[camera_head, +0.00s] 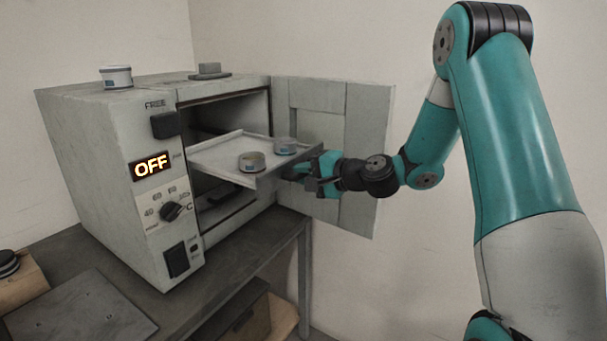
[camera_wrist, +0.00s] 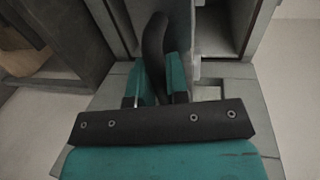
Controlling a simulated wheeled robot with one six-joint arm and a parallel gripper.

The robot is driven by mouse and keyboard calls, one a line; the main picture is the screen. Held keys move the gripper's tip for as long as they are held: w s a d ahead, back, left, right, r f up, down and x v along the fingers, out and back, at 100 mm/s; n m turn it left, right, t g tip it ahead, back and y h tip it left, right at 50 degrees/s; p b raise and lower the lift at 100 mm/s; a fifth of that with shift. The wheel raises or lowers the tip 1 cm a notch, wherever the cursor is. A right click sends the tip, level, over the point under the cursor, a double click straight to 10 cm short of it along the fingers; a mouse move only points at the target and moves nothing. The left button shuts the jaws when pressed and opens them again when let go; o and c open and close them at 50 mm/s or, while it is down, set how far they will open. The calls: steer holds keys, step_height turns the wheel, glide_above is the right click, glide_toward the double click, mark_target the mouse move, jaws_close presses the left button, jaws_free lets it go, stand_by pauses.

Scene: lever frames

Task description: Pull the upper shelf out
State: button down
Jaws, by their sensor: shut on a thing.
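The upper shelf (camera_head: 217,155) is a light grey tray that sticks partly out of the open oven (camera_head: 120,160). Two small round tins, one brownish (camera_head: 252,162) and one grey (camera_head: 285,146), stand on it. My gripper (camera_head: 308,174) is at the shelf's front edge, from the right. In the wrist view its teal fingers (camera_wrist: 160,82) are shut on a dark curved handle (camera_wrist: 155,42). The join between handle and shelf is mostly hidden by the gripper in the head view.
The oven door (camera_head: 358,140) stands wide open behind my gripper. A lower shelf (camera_head: 228,209) is inside the oven. A white tin (camera_head: 116,77) and a grey lidded item (camera_head: 209,71) sit on top. The oven stands on a dark table (camera_head: 265,270); the floor space right of it looks clear.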

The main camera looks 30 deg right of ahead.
steer(key=c, duration=1.1)
jaws_free()
steer(key=b+v, duration=0.3)
steer(key=v, duration=1.4)
steer(key=shift+s+d, duration=0.1)
steer(key=shift+s, duration=0.1)
